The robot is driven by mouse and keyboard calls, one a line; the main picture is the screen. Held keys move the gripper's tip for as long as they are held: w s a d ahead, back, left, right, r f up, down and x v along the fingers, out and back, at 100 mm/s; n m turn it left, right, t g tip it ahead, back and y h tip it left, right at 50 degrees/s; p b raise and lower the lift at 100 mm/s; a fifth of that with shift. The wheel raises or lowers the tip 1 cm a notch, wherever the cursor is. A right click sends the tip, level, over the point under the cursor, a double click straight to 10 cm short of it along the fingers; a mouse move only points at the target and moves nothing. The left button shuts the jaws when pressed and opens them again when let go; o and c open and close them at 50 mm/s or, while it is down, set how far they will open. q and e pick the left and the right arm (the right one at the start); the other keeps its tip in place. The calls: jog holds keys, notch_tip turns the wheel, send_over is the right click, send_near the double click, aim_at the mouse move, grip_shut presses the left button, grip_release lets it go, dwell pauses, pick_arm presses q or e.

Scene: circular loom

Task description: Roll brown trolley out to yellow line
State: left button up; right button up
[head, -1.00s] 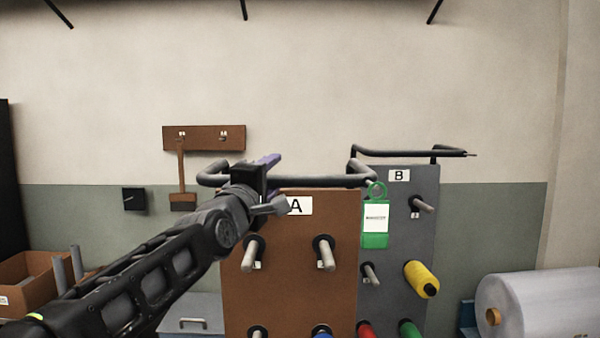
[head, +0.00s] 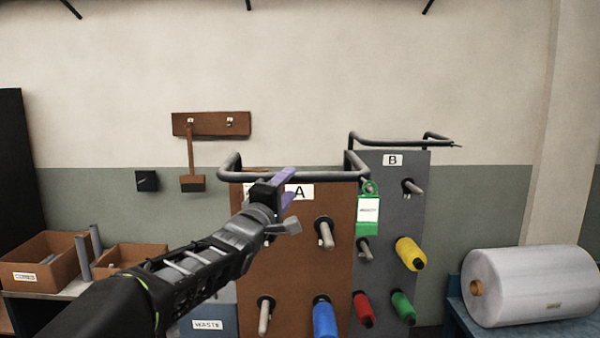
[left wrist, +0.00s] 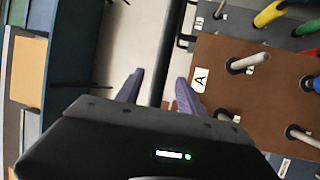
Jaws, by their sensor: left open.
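The brown trolley (head: 337,275) stands ahead with an "A" label, pegs and a grey tube handle (head: 230,172) along its top. My left gripper (head: 287,182) is open, its purple fingers in front of the board's top edge, overlapping the handle's line. In the left wrist view the handle (left wrist: 160,50) runs as a dark bar between the two fingers (left wrist: 159,80), not gripped; its depth relative to them is hard to tell. The brown board (left wrist: 240,85) lies to the right there. The yellow line and my right gripper are not in view.
A grey trolley "B" (head: 418,205) stands close behind on the right, with yellow, red and green spools. A green tag (head: 368,215) hangs at the brown trolley's right corner. Cardboard boxes (head: 40,262) are at left, a large white roll (head: 535,285) at right.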

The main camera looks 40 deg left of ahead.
aim_at(299, 173)
pick_arm(q)
jog(key=p+x, duration=0.2)
jog(key=x, duration=0.5)
jog(key=shift+w+a, duration=0.15)
jog(key=shift+w, duration=0.1)
jog(key=shift+r, duration=0.1)
jog(key=shift+c, duration=0.3)
grip_shut()
dwell(0.8)
